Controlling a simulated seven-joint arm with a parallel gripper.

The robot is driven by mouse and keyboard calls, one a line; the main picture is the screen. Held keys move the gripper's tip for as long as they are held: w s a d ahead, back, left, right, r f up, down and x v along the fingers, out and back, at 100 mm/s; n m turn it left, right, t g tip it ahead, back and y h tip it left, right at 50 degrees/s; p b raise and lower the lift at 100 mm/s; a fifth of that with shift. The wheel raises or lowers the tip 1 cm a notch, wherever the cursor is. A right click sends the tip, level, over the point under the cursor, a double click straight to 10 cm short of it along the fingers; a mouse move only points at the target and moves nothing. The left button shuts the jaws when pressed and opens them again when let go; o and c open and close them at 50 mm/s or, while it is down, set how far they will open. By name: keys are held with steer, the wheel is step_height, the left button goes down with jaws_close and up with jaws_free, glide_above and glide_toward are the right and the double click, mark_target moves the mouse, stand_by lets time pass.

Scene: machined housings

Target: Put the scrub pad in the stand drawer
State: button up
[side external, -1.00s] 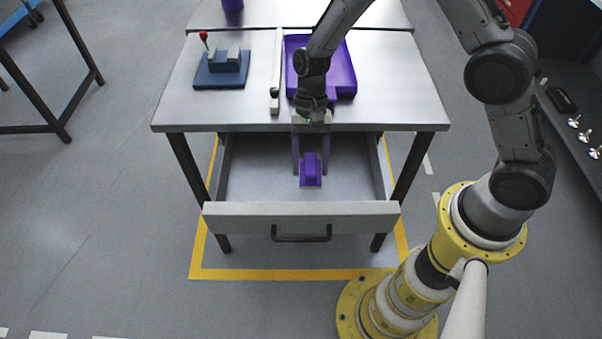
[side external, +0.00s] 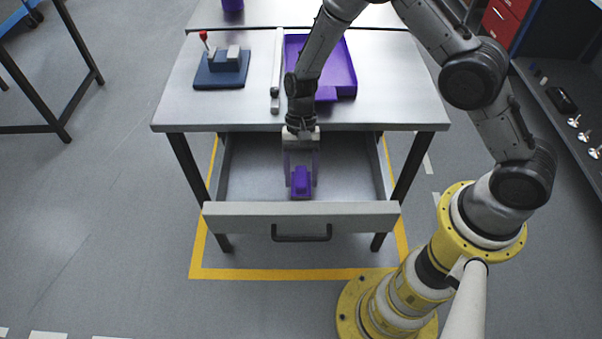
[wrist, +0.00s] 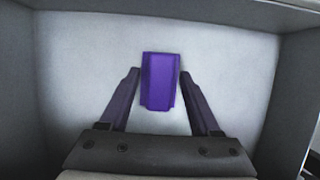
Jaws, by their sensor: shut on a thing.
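The scrub pad (side external: 301,185) is a small purple block with a raised middle. My gripper (side external: 301,174) points down into the open stand drawer (side external: 250,209) and is shut on the pad. In the wrist view the pad (wrist: 159,82) sits between the fingertips of my gripper (wrist: 160,76), with the pale drawer floor (wrist: 90,70) behind it. The pad is inside the drawer walls, low down. I cannot tell whether it touches the floor. The rest of the drawer looks empty.
On the table (side external: 180,110) above are a purple tray (side external: 345,75), a long pale bar (side external: 278,70) and a blue-based clamp with a red knob (side external: 222,70). The drawer's front has a dark handle (side external: 301,238). Free drawer floor lies on both sides of the pad.

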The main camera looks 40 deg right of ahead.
steer(key=o, duration=1.3)
steer(key=d+r+n+t, duration=0.1)
steer(key=d+r, duration=0.2)
steer(key=r, duration=0.7)
steer(key=d+r+n+t, duration=0.1)
steer(key=d+r, duration=0.1)
steer(key=r, duration=0.8)
steer(key=s+d+r+n+t+h, duration=0.1)
steer(key=s+d+r+n+t, duration=0.1)
steer(key=s, duration=0.4)
steer(key=s+d+r+n+t+h, duration=0.1)
steer(key=s+d+r+n+t, duration=0.1)
steer(key=s+r, duration=0.3)
steer(key=s+d+r+n+t+h, duration=0.1)
steer(key=s+d+r+n+t, duration=0.1)
steer(key=s, duration=0.7)
steer(key=shift+s+d+r+n+t, duration=0.25)
steer(key=shift+d+r+n+t, duration=0.2)
steer(key=shift+d+r, duration=0.45)
